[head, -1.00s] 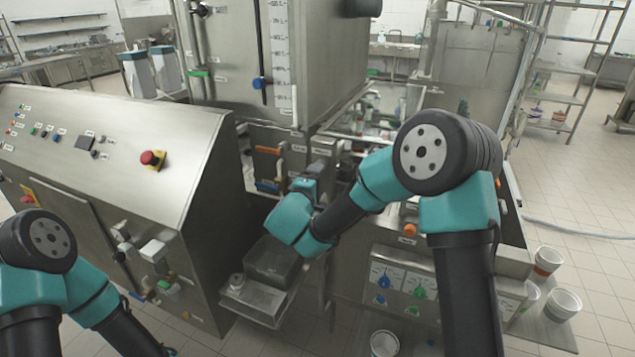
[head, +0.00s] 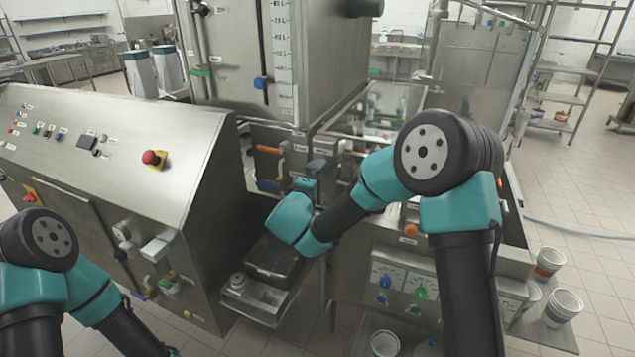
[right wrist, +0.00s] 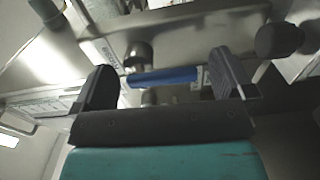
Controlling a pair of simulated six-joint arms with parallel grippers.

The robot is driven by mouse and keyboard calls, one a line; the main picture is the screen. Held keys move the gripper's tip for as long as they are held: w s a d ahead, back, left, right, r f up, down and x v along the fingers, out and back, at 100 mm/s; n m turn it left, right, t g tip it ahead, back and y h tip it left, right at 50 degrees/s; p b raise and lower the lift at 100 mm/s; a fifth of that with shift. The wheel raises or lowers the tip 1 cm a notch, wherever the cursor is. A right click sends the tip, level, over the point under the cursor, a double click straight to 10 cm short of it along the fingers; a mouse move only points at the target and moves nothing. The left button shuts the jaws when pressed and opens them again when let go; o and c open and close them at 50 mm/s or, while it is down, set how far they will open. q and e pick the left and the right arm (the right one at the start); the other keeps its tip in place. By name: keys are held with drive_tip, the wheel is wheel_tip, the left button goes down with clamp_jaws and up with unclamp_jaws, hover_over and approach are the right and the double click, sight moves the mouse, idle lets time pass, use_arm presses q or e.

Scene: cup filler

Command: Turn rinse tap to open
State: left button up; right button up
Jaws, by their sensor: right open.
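A blue tap handle (head: 268,186) sits on the front of the machine, low on the pipework, in the head view. A blue handle also shows in the right wrist view (right wrist: 165,77), lying crosswise between and beyond my right gripper's fingers. My right gripper (right wrist: 162,72) is open, with one dark finger on each side and nothing visibly held. I cannot tell whether either finger touches the handle. In the head view my right wrist covers part of the area beside the tap. My left arm runs out at the bottom edge, and its gripper is out of view.
An orange handle (head: 268,149) is above the blue one. A sloped control cabinet (head: 110,140) with a red button (head: 154,158) stands at left. A dark box-like part (head: 272,262) lies below my right wrist. White cups (head: 563,307) stand at lower right.

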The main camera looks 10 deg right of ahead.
drive_tip(key=v, duration=1.7)
drive_tip(key=shift+s, duration=0.15)
drive_tip(key=shift+a, duration=0.1)
drive_tip(key=s+d+f+g, duration=0.1)
drive_tip(key=d+f+g, duration=0.55)
drive_tip(key=f, duration=0.45)
drive_tip(key=s+d+f+m+g+y, duration=0.2)
drive_tip(key=s+f, duration=0.4)
drive_tip(key=f, duration=0.4)
drive_tip(key=s+d+f+m+g+y, duration=0.3)
drive_tip(key=s+f+m+y, duration=0.3)
drive_tip(key=f, duration=0.4)
drive_tip(key=s+d+f+m+g+y, duration=0.2)
drive_tip(key=s+d+f+m+y, duration=0.2)
drive_tip(key=f, duration=0.6)
drive_tip(key=s+y, duration=0.2)
drive_tip(key=shift+s+d, duration=0.2)
drive_tip(key=shift+s, duration=0.15)
